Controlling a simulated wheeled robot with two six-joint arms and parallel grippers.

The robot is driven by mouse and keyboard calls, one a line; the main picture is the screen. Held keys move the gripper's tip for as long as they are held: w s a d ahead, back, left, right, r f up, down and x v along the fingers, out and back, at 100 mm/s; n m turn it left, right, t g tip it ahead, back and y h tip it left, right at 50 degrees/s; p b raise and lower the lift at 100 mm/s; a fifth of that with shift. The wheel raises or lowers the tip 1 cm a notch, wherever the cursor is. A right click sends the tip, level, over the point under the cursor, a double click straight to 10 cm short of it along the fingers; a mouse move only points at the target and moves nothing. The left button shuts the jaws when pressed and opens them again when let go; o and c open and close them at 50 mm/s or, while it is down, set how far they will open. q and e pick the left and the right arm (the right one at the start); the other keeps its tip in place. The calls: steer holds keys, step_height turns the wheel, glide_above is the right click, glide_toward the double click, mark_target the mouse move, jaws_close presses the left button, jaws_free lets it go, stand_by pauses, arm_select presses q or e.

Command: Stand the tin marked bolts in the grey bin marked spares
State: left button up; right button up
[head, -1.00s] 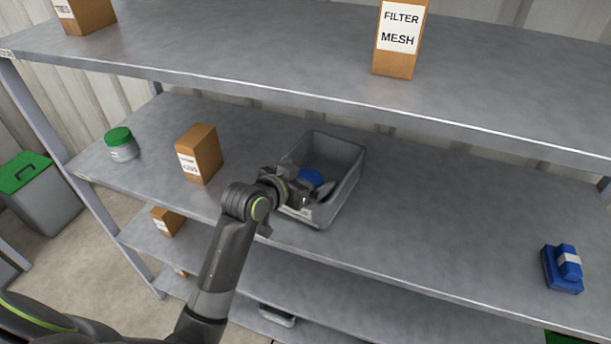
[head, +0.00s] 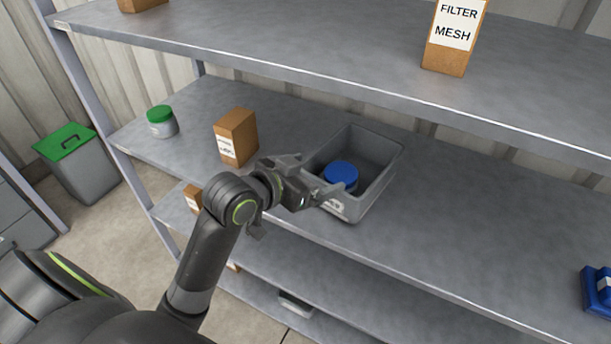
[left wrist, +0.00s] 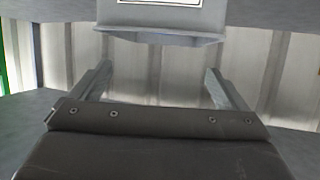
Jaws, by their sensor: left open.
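The grey bin (head: 385,185) stands on the middle shelf in the head view; its front label is mostly hidden by my gripper. A tin with a round blue lid (head: 341,174) is inside the bin, lid up, and looks upright. Its marking cannot be read. My left gripper (head: 318,182) is open at the bin's front left rim, with its fingers apart from the tin. In the left wrist view the open fingers (left wrist: 160,85) have nothing between them. A grey surface with a white label (left wrist: 160,20) shows at the top there. My right gripper is not in view.
A brown box (head: 236,138) and a green-lidded jar (head: 161,122) stand left of the bin. A blue item (head: 598,290) lies at the far right. The shelf above, with the filter mesh box (head: 455,38), overhangs behind.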

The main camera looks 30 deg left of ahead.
arm_select(q)
steer(key=shift+v, duration=0.95)
